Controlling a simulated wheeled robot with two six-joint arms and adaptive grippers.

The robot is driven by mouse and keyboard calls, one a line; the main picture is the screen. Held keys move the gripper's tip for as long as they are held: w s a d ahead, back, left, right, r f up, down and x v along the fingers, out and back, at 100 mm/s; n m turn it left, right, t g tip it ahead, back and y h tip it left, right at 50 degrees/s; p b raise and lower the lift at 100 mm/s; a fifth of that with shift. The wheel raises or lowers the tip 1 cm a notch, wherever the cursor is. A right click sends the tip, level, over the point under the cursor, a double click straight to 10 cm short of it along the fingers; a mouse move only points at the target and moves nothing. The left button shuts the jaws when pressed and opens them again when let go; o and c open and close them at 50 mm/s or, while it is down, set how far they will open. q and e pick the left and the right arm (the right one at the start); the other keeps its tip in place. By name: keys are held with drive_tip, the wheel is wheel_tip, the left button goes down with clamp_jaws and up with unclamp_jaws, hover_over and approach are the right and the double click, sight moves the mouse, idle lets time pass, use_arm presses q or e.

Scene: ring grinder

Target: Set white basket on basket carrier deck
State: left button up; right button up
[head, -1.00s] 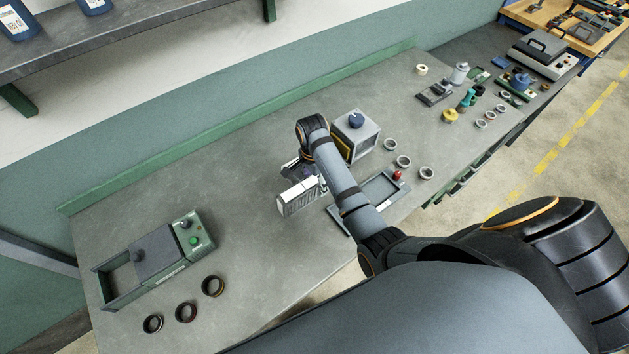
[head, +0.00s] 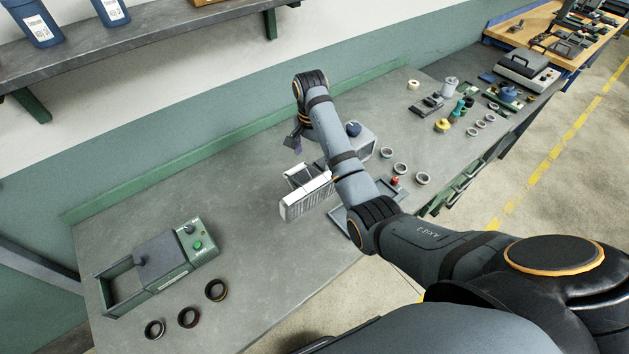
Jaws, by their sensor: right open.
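The white basket (head: 306,198), with slotted sides, stands on the grey bench near its middle. It sits just left of a low grey frame (head: 341,218) with a red knob, which is partly hidden behind my right arm. That frame looks like the basket carrier deck. My right gripper (head: 294,145) is open and empty, above and behind the basket and apart from it; its fingers show small and dark. My left gripper is not in view.
A grey machine with a blue knob (head: 353,129) stands behind my right arm. Several grey rings (head: 400,168) lie to its right. A green-and-grey device (head: 170,257) and three dark rings (head: 188,317) are at the left. The bench between is clear.

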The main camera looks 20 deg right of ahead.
sight(306, 183)
drive_tip(key=shift+o, duration=0.3)
drive_tip(key=w+f+n+b, duration=0.1)
drive_tip(key=n+b, duration=0.1)
drive_tip(key=n, duration=0.2)
drive_tip(key=w+f+n+b, duration=0.1)
drive_tip(key=w+n+b, duration=0.1)
drive_tip(key=n, duration=0.2)
drive_tip(key=w+a+f+n+b, duration=0.1)
drive_tip(key=n+b, duration=0.1)
drive_tip(key=n, duration=0.2)
drive_tip(key=shift+w, duration=0.25)
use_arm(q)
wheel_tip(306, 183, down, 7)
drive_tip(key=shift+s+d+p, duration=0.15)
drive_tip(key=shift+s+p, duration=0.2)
use_arm(e)
wheel_tip(306, 183, down, 10)
drive_tip(key=n, duration=0.2)
drive_tip(key=shift+s+n, duration=0.15)
drive_tip(key=shift+n, duration=0.15)
drive_tip(key=shift+r, duration=0.1)
drive_tip(key=c, duration=1.1)
drive_tip(key=shift+c, duration=1)
drive_tip(key=shift+r, duration=0.15)
